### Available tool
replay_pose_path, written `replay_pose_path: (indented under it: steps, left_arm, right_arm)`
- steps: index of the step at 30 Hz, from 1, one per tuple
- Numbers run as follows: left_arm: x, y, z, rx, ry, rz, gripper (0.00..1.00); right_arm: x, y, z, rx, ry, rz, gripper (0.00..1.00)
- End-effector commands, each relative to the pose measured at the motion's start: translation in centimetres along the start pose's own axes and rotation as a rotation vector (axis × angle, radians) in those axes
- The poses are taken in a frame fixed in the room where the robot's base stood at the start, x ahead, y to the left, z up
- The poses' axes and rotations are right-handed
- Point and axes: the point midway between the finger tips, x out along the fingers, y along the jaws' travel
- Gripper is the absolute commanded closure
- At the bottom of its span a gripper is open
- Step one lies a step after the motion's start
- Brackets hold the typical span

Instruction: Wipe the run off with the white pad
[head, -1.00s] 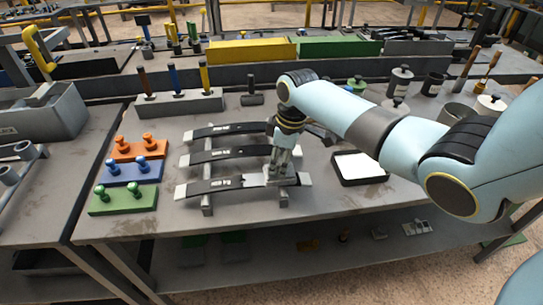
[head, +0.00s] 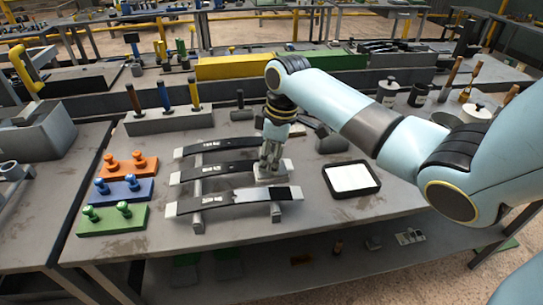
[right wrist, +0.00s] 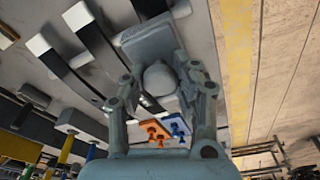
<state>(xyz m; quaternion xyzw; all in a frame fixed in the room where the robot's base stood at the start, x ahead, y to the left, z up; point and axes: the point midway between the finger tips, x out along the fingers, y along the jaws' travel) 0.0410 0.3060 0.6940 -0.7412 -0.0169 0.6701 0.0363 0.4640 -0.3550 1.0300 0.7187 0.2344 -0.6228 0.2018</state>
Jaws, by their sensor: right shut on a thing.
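Three curved black springs with pale ends lie across a grey rack (head: 196,218): the back spring (head: 225,144), the middle spring (head: 230,168) and the front spring (head: 222,200). My right gripper (head: 268,166) points down at the right end of the middle spring. It is shut on the round knob of a pale pad (head: 273,179), whose colour looks light grey to white. In the right wrist view the pad (right wrist: 147,38) sits beyond the fingers (right wrist: 160,85). The front spring has a darker patch near its right end; I cannot tell whether it is a run. My left gripper is not in view.
A black tray with a white inside (head: 377,182) stands right of the rack. Orange (head: 128,168), blue (head: 122,191) and green (head: 112,219) peg blocks stand left. A holder with upright handles (head: 163,121) stands behind. The front table strip is clear.

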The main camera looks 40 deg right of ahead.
Motion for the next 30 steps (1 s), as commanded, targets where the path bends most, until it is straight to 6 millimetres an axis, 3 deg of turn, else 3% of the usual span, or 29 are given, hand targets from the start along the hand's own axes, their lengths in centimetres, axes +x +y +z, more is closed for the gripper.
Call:
replay_pose_path:
  steps: [10, 20, 30]
  left_arm:
    - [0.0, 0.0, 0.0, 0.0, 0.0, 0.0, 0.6]
    - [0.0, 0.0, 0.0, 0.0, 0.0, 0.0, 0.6]
    - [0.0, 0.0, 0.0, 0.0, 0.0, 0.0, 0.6]
  right_arm:
    - [-0.3, 0.0, -0.1, 0.0, 0.001, 0.001, 0.98]
    - [-2.9, 0.0, -0.4, 0.0, 0.001, 0.0, 0.98]
    - [-3.0, 0.0, -0.4, 0.0, 0.0, 0.0, 0.98]
